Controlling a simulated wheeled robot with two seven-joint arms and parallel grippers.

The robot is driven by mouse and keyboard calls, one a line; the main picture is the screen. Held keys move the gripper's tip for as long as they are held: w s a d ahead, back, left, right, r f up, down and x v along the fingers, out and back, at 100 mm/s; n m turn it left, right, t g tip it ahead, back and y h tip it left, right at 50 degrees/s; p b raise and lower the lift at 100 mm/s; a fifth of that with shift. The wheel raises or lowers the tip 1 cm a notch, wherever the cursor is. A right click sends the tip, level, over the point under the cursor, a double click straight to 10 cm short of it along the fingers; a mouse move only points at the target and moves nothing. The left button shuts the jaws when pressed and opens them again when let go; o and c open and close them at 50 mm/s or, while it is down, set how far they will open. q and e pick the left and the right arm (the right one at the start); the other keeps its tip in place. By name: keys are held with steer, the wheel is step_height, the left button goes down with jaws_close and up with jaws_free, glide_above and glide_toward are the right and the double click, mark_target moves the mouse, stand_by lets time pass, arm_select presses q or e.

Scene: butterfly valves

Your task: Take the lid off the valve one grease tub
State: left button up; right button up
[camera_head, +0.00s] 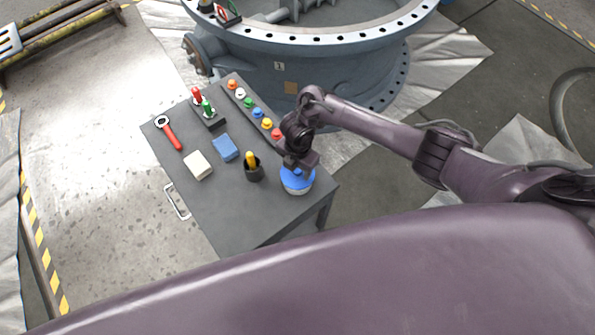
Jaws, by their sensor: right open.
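The grease tub (297,189) stands near the right corner of the dark table, a pale tub with a blue lid (304,181) on it. My right gripper (297,171) is directly over the lid, pointing down, and is open. Its fingertips are small and partly hidden, so I cannot tell whether they touch the lid. My left gripper is not in view. The large grey-blue valve (272,84) marked with a 1 stands behind the table.
The dark table (262,219) also holds a black cup with a yellow-handled tool (253,170), a blue block (225,148), a pale block (198,165), a red wrench (170,135), red and green tools in a holder (208,114) and a row of coloured knobs. The table's front is clear.

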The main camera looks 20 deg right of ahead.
steer(key=c, duration=1.1)
steer(key=shift+o, duration=0.2)
steer(key=shift+r, duration=0.1)
